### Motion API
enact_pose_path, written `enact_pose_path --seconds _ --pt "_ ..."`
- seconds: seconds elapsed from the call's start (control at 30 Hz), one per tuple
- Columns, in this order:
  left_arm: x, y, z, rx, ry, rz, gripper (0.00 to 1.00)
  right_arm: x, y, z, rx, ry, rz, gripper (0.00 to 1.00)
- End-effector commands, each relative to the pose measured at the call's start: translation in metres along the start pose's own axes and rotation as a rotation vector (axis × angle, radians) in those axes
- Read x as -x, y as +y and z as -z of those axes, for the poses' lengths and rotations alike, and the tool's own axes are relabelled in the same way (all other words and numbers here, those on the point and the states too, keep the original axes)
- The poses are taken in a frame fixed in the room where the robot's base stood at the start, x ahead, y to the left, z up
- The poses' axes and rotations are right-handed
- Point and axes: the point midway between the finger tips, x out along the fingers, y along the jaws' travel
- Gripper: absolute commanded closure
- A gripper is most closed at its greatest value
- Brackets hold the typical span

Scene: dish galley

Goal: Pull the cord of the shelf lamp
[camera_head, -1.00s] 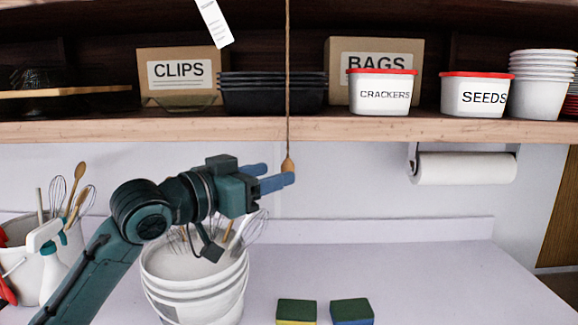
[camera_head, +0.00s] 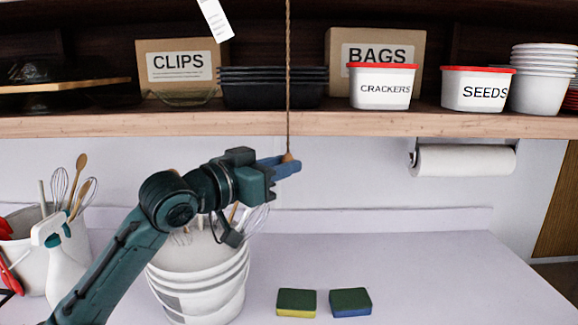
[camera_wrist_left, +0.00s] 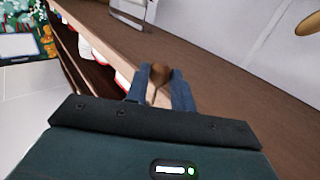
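The lamp cord (camera_head: 288,80) hangs straight down past the shelf front, with a small wooden pull knob (camera_head: 288,157) at its end. My left gripper (camera_head: 286,166) is at the knob, below the shelf edge. Its blue fingers are closed on both sides of the knob, and only the knob's top shows above them in the head view. In the left wrist view the brown knob (camera_wrist_left: 158,73) sits between the two fingertips. The lamp itself is not in view. My right gripper is not in view.
The shelf edge (camera_head: 350,123) runs above the gripper, carrying boxes, black trays and tubs. A white bucket (camera_head: 205,290) with whisks stands below my left arm. Two sponges (camera_head: 296,303) lie on the counter. A paper roll (camera_head: 465,160) hangs at right.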

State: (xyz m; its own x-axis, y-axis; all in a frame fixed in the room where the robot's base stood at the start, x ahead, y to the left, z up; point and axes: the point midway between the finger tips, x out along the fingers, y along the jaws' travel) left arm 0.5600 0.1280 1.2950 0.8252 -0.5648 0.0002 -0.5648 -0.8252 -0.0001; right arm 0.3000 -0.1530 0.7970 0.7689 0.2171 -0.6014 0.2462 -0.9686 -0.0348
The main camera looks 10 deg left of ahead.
Motion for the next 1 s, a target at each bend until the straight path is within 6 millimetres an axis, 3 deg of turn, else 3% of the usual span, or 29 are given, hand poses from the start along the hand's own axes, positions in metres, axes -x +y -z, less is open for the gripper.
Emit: enact_pose_path --seconds 0.2,0.77,1.0 --pt "0.000 0.000 0.000 0.000 0.000 0.000 0.92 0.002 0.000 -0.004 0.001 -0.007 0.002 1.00" --pt "0.000 0.000 -0.019 0.000 -0.003 0.000 0.92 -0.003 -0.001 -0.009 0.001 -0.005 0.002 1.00" --pt "0.000 0.000 -0.015 0.000 -0.003 0.000 0.92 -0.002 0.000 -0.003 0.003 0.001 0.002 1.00"
